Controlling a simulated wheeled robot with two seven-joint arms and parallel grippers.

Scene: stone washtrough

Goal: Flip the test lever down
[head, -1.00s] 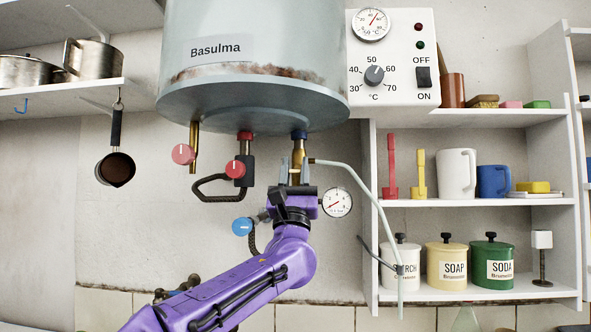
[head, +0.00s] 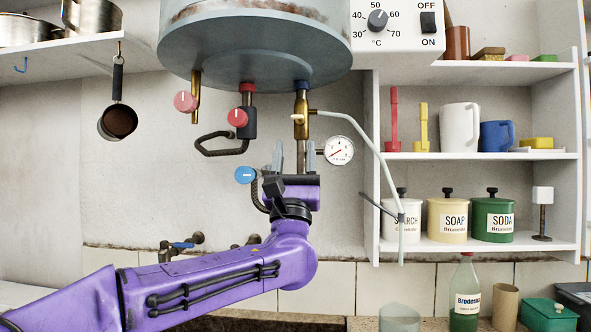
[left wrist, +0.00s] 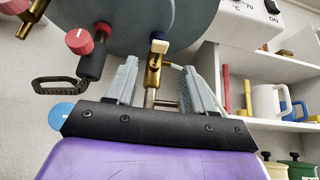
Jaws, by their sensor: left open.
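The brass valve (head: 301,132) hangs under the boiler's blue collar, with a thin pale tube running off to the right. A small cream-tipped lever (head: 297,118) sticks out of its front; I take this as the test lever. It also shows in the left wrist view (left wrist: 159,46), pointing toward the camera. My left gripper (head: 293,156) is below the lever, pointing up, open and empty. In the left wrist view its fingers (left wrist: 159,75) stand on either side of the brass pipe, with the lever above between them. My right gripper is out of view.
The boiler (head: 255,48) is overhead. A pressure gauge (head: 339,150) is close on the right. Shelves (head: 470,156) with jars stand farther right.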

